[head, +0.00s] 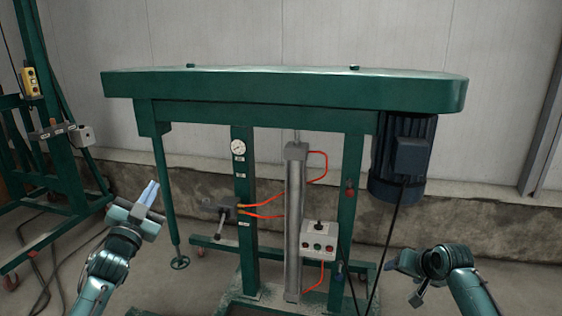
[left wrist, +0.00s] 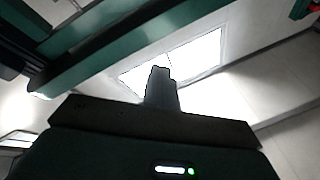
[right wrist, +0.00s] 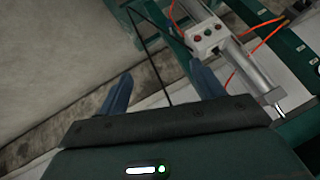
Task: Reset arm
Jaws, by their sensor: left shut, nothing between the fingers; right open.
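My left gripper (head: 148,193) is raised at the left of the head view, its fingers together and empty, pointing up. In the left wrist view its shut fingers (left wrist: 161,87) stand before a bright ceiling panel. My right gripper (head: 404,264) is at the lower right of the head view, in front of the machine. In the right wrist view its two fingers (right wrist: 163,88) are spread apart with nothing between them. The green machine (head: 290,92) stands ahead of both grippers, and neither touches it.
The control box (head: 319,239) with buttons, a metal cylinder (head: 294,220) with red hoses, a gauge (head: 238,147) and a blue motor (head: 403,155) are on the machine. A green frame (head: 62,150) stands at the left. Cables lie on the floor at the left.

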